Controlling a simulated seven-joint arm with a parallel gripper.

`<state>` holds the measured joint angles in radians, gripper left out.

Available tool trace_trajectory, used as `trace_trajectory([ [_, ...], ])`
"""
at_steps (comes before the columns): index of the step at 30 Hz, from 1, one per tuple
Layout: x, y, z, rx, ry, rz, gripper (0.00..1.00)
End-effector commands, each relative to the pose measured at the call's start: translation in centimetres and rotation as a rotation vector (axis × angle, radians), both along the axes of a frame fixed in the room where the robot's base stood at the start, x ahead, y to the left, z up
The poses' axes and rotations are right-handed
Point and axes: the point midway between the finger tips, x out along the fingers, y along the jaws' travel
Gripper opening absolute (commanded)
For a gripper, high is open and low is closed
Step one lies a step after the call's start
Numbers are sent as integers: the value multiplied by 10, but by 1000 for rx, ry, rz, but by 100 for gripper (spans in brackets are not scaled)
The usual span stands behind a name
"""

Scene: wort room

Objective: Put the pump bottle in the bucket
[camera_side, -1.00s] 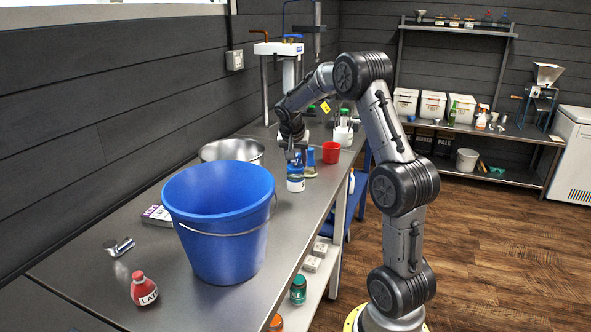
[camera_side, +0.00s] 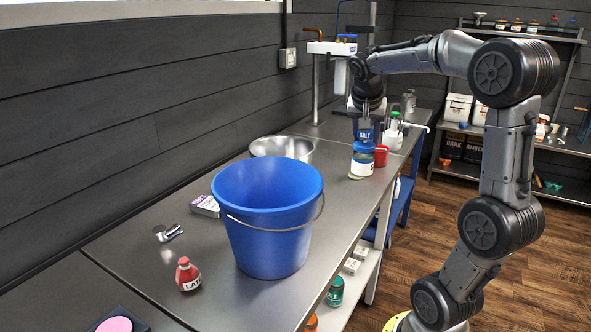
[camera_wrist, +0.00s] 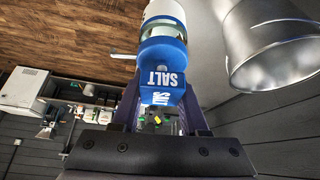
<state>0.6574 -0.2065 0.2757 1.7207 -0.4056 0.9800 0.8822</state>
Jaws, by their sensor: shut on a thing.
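A steel bowl (camera_side: 283,148) stands behind the bucket and also shows in the wrist view (camera_wrist: 268,45). A red cup (camera_side: 381,156) is close behind the held container.

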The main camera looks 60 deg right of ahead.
Motion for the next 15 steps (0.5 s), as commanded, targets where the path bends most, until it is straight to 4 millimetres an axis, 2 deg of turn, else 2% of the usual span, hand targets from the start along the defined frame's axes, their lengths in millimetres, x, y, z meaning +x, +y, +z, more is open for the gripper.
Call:
trace_trajectory([
  [1, 1, -1, 16, -7, -8, 0, 0],
  [6, 1, -1, 53, -4, -6, 1, 0],
  [12, 1, 0, 81, -2, -4, 1, 0],
  [15, 16, 10, 77, 5, 1, 75, 0],
])
